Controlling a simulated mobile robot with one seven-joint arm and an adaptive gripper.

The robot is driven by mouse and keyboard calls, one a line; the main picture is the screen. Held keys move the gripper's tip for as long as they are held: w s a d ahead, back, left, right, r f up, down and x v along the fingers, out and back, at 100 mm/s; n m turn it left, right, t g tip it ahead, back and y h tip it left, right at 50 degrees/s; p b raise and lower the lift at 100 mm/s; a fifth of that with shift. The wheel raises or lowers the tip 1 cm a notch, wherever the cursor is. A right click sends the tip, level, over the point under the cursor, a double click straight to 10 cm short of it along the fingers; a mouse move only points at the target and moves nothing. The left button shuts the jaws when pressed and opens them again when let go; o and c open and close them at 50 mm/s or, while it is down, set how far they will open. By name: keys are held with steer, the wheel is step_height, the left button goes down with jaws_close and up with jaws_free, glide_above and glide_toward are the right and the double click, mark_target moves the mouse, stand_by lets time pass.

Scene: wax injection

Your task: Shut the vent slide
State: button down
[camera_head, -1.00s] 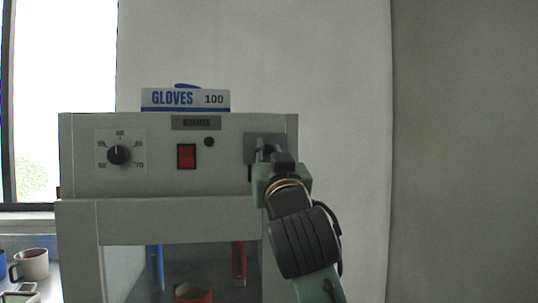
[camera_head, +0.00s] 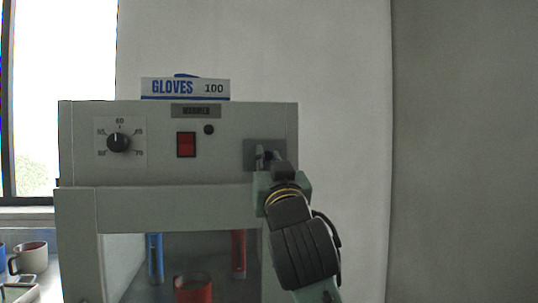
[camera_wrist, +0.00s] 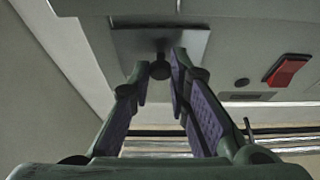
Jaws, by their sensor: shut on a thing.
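My gripper (camera_head: 268,155) is in front of the plate. In the head view the gripper hides part of the plate. No vent opening shows around the plate.
The warmer (camera_head: 110,172) carries a dial (camera_head: 118,142), a red switch (camera_head: 186,145) and a glove box (camera_head: 185,88) on top. A red mug (camera_head: 194,291) and blue and red tubes are beneath. Mugs stand at lower left. The wall side at right is free.

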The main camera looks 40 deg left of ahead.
steer(key=shift+s+f, duration=0.1)
steer(key=shift+f, duration=0.65)
steer(key=c, duration=1.5)
jaws_free()
steer(key=v, duration=1.2)
